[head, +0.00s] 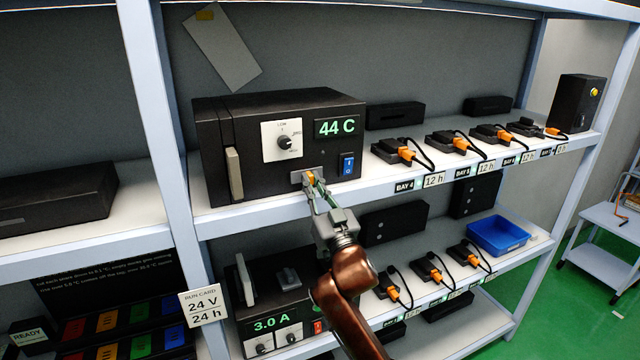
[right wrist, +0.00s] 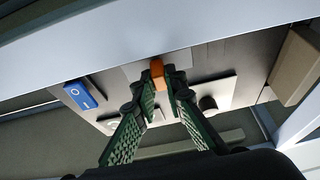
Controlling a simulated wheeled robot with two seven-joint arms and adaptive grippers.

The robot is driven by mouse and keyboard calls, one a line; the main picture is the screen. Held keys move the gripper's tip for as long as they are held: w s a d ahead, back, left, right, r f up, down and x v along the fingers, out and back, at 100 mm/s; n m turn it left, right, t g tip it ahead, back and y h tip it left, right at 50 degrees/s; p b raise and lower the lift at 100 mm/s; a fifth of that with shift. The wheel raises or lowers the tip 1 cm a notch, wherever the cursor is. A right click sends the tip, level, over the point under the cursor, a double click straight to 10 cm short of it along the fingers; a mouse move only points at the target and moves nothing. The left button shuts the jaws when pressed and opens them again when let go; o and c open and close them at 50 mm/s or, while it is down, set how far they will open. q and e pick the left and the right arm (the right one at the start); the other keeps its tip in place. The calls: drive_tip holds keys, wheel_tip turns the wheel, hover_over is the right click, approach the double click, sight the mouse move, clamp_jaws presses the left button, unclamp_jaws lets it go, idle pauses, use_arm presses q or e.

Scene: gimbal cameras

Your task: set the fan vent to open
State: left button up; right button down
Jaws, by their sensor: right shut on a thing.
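The fan vent is a grey plate (head: 297,177) low on the front of a black box unit (head: 222,120), with a small orange tab (head: 310,177) on it. My right gripper (head: 312,187) reaches up to it from below and is shut on the orange tab. In the right wrist view the orange tab (right wrist: 157,71) shows between and just beyond the green fingertips (right wrist: 161,88). The fingers hide part of the plate, so I cannot tell the vent's exact setting. My left gripper is in neither view.
The unit also has a dial (head: 284,142), a green "44 C" display (head: 337,127), a blue rocker switch (head: 347,164) and a beige handle (head: 234,174). Several battery packs with orange plugs stand right on the same shelf. The shelf's front edge (head: 250,211) lies just below the vent.

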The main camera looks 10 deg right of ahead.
drive_tip(key=shift+d, duration=0.1)
drive_tip(key=c, duration=2.3)
unclamp_jaws()
drive_tip(key=o, duration=0.3)
drive_tip(key=shift+w+d, duration=0.1)
drive_tip(key=shift+d, duration=0.05)
drive_tip(key=shift+o, duration=0.2)
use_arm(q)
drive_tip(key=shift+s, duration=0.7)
use_arm(e)
drive_tip(key=v, duration=1.2)
